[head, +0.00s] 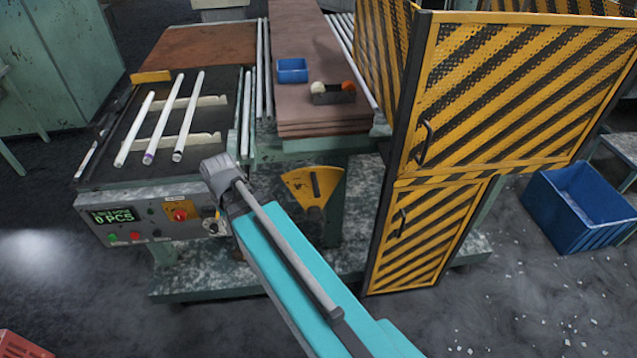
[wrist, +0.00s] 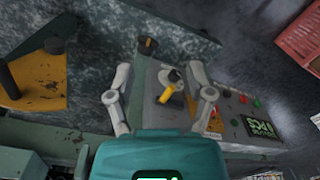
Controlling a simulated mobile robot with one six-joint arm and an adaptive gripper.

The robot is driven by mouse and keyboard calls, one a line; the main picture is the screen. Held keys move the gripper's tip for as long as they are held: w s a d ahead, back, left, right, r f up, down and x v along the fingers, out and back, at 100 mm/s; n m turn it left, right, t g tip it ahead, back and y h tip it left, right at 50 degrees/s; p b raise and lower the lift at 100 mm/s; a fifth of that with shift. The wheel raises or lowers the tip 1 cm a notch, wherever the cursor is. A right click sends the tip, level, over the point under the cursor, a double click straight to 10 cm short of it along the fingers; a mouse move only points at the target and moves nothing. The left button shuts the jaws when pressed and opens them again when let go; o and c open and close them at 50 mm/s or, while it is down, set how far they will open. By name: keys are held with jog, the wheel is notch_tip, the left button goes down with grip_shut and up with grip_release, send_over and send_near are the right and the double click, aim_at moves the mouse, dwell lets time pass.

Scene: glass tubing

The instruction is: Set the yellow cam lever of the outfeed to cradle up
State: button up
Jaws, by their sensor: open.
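The yellow cam lever (wrist: 171,93) shows in the wrist view. It sits on a round grey hub on the end of the grey control box (wrist: 190,108), its yellow arm slanting down to the left. My gripper (wrist: 158,72) is open, one finger on each side of the lever, with visible gaps to both; I cannot tell the depth between them. Three glass tubes (head: 168,118) lie across notched pale cradle bars (head: 205,101) above the box.
A yellow quadrant plate (head: 300,182) with a dark handle stands right of my arm, also in the wrist view (wrist: 40,75). The box carries a counter display (head: 112,215), a red knob (head: 180,215) and buttons. A striped guard cabinet (head: 510,95) and blue bin (head: 580,210) stand right.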

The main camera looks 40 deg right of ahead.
jog(key=w+d+r+m+y+p, duration=0.1)
jog(key=w+d+m, duration=0.1)
jog(key=d, duration=0.7)
jog(key=w+d+r+m+p, duration=0.1)
jog(key=w+d, duration=0.2)
jog(key=d, duration=0.7)
jog(key=r+m+t, duration=0.1)
jog(key=m, duration=0.1)
send_over(317, 185)
jog(key=s+d, duration=0.1)
jog(key=d, duration=0.1)
jog(key=shift+s+d+r+p, duration=0.1)
jog(key=shift+s+r+p, duration=0.1)
jog(key=shift+p, duration=0.25)
jog(key=shift+f, duration=0.2)
jog(key=f+b, duration=0.4)
jog(key=w+a+f+b, duration=0.1)
jog(key=f+b, duration=0.3)
jog(key=b, duration=0.1)
jog(key=a+f+b, duration=0.1)
jog(key=f+b, duration=0.3)
jog(key=f, duration=0.1)
jog(key=shift+w+a, duration=0.15)
jog(key=shift+w, duration=0.05)
jog(key=shift+b, duration=0.3)
jog(key=shift+c, duration=0.2)
grip_shut()
jog(key=shift+d, duration=0.4)
jog(key=shift+a, duration=0.35)
